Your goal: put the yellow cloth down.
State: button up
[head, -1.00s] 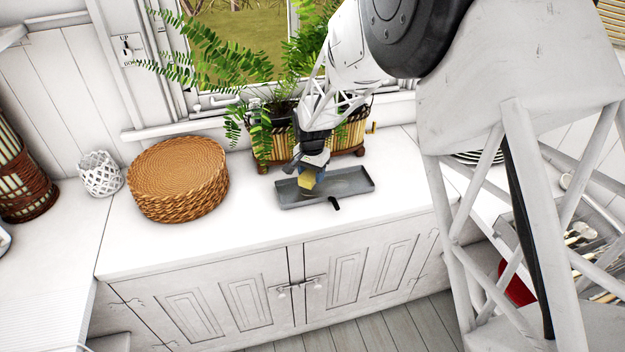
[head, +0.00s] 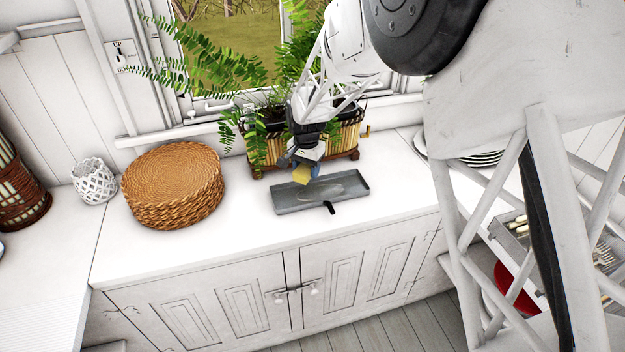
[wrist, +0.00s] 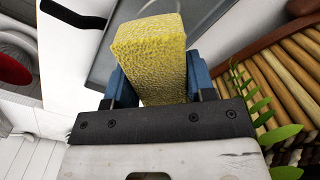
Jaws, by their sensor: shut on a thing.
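The yellow cloth (head: 301,177) looks like a thick, rough-textured yellow block. It fills the space between the two blue fingers in the wrist view (wrist: 152,55). My gripper (head: 305,170) is shut on it and holds it at the back left part of a grey metal tray (head: 340,196) on the white counter. I cannot tell whether the cloth touches the tray or hangs just above it. A blurred part of the tray also shows behind the cloth in the wrist view (wrist: 112,30).
A planter (head: 347,138) with green fern fronds stands just behind the tray, close to my gripper. A round woven basket (head: 172,187) and a white lattice holder (head: 94,181) stand to the left. Stacked plates (head: 478,158) are at the right.

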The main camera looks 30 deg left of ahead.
jog(key=shift+d, duration=0.1)
jog(key=w+d+m, duration=0.1)
jog(key=d, duration=0.4)
jog(key=w+d+f+m, duration=0.1)
jog(key=w+d+m, duration=0.1)
jog(key=d, duration=0.4)
jog(key=w+d+m, duration=0.1)
jog(key=w+d, duration=0.1)
jog(key=d, duration=0.3)
jog(key=shift+w+d+f+m, duration=0.1)
jog(key=shift+d+f+m, duration=0.05)
jog(key=shift+f+m, duration=0.15)
jog(key=w+d+f+m, duration=0.1)
jog(key=d+m, duration=0.3)
jog(key=d, duration=1.1)
jog(key=shift+f+m, duration=0.3)
jog(key=shift+f, duration=0.05)
jog(key=shift+w, duration=0.15)
send_over(405, 181)
jog(key=shift+w+a+f, duration=0.1)
jog(key=shift+f, duration=0.65)
jog(key=shift+f, duration=1.75)
jog(key=shift+f, duration=0.2)
